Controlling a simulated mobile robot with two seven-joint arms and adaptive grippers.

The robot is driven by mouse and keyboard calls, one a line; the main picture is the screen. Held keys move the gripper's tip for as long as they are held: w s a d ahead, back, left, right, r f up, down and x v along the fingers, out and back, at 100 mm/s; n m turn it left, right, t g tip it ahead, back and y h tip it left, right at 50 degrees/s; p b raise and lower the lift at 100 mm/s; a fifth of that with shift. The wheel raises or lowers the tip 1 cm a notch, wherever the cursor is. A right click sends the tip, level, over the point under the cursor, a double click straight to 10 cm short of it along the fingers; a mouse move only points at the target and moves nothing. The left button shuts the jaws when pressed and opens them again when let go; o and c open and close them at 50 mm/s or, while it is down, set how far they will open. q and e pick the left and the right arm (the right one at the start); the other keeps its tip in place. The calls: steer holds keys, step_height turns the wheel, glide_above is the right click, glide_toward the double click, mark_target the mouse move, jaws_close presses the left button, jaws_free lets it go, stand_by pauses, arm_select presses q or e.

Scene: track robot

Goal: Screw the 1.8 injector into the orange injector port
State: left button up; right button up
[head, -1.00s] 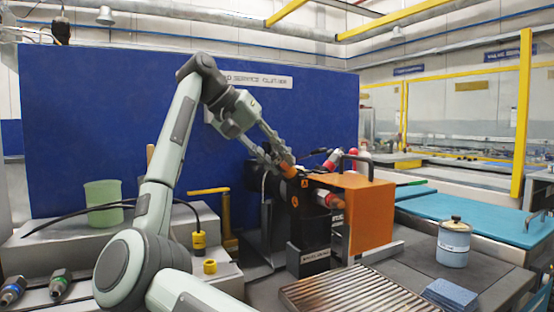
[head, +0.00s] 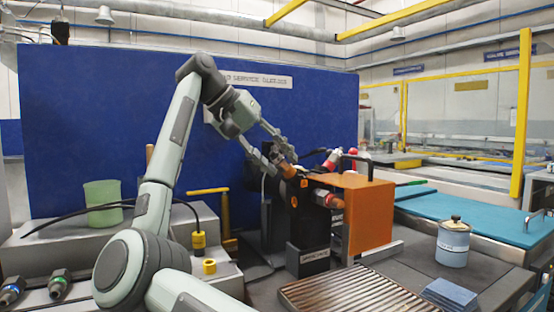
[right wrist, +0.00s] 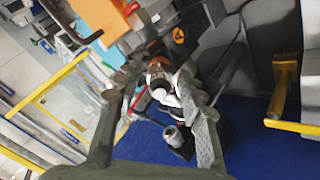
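An orange-brown collar (head: 288,170), which looks like the orange injector port, sticks up from the dark block beside the orange box (head: 370,215). It also shows in the right wrist view (right wrist: 158,76). My right gripper (head: 281,162) is at this collar, and its fingers stand apart on either side of it in the right wrist view (right wrist: 160,82). A white and silver piece shows between the fingers, just below the collar. I cannot tell whether it is the 1.8 injector or how it sits in the port. No injector's number is readable. My left gripper does not show.
A red-ended part (head: 332,159) is close to the right of the gripper. Blue-ringed (head: 12,291) and green-ringed (head: 58,286) connectors lie at lower left. A ribbed tray (head: 350,292), a lidded can (head: 453,243) and a blue wall (head: 110,120) surround the work area.

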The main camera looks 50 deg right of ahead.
stand_by(0.6)
steer(key=n, duration=0.4)
steer(key=shift+a+n, duration=0.1)
steer(key=shift+n, duration=0.2)
steer(key=n, duration=0.5)
steer(key=shift+n, duration=1.2)
steer(key=shift+n, duration=0.7)
steer(key=n, duration=0.9)
steer(key=shift+n, duration=0.8)
